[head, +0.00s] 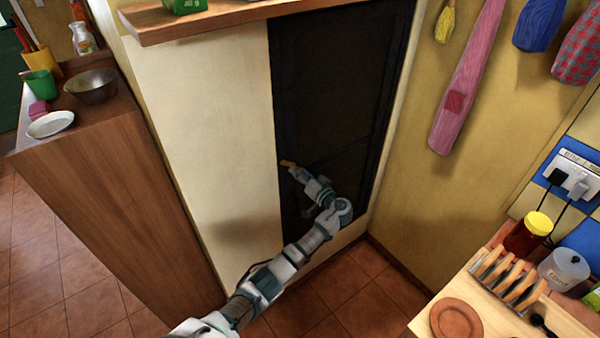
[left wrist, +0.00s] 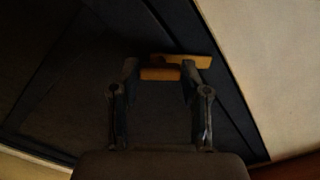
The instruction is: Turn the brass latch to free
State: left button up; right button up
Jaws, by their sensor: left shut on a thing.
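The brass latch (head: 287,163) is a small yellow-orange piece at the left edge of a dark panel door (head: 340,90). My left gripper (head: 294,169) reaches it from below, at the end of my pale arm. In the left wrist view the latch (left wrist: 196,61) shows as a bar running towards the door edge, with a block in front of it. My left gripper (left wrist: 161,75) is shut on that block, a finger at each side. The fingertips are dim, so the exact contact is hard to see. My right gripper is not in view.
A wooden shelf (head: 205,24) juts out above the door. A wooden counter (head: 105,190) with bowls stands at the left. Cloths (head: 470,70) hang on the right wall. A worktop with a toast rack (head: 507,275) is at the lower right. Tiled floor (head: 330,295) lies between.

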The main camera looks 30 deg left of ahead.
pick_arm(q)
jog(key=shift+w+d+r+m+p, duration=0.1)
jog(key=shift+m+p, duration=0.95)
jog(key=shift+m, duration=1.5)
jog(key=shift+r+m+p, duration=0.1)
jog(key=shift+m+p, duration=0.9)
jog(key=shift+m, duration=1.55)
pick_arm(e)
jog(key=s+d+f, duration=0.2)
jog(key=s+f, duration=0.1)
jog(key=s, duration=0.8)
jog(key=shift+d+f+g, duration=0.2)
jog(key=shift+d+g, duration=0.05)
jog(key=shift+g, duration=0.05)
pick_arm(q)
jog(key=shift+f, duration=0.1)
jog(key=o, duration=0.9)
jog(key=shift+c, duration=0.2)
jog(key=shift+o, duration=1.4)
jog(key=shift+w, duration=0.1)
jog(key=shift+f, duration=0.15)
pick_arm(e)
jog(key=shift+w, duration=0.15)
